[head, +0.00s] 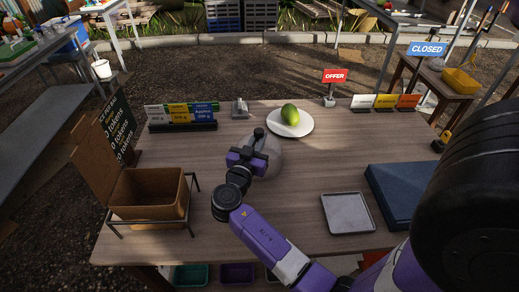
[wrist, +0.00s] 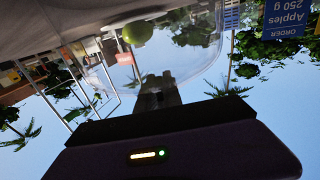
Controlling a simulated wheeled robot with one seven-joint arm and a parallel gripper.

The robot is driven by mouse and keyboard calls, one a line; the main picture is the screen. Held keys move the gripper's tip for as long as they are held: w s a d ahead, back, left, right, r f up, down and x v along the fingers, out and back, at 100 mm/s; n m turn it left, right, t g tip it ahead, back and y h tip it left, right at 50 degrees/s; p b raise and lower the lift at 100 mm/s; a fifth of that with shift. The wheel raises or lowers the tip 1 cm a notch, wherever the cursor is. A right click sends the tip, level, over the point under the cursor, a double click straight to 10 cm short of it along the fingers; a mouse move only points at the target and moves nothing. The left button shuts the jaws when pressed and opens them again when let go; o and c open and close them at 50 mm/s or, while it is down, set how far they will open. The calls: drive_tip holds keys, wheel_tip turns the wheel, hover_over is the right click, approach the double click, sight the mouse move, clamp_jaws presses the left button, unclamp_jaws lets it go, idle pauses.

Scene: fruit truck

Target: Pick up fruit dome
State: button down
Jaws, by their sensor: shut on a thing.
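The fruit dome (head: 270,158) is a clear, see-through cover, seen faintly behind and right of my gripper (head: 257,141). My gripper is shut on the dome near the middle of the table; the exact grip point is hard to see. In the wrist view the shut fingers (wrist: 158,92) meet the dome, and its clear wall (wrist: 205,70) curves beside them. The dome is off to the near left of the white plate (head: 305,128), which holds an uncovered green fruit (head: 290,115). I cannot tell how far the dome is above the table.
A wooden box (head: 150,194) in a wire stand is at left. A grey square tray (head: 348,213) and a dark blue case (head: 405,195) are at right. Label holders (head: 180,116) and a red OFFER sign (head: 335,76) line the back edge. The front middle tabletop is mostly clear.

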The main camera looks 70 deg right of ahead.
drive_tip(key=shift+s+f, duration=0.2)
drive_tip(key=shift+f, duration=0.15)
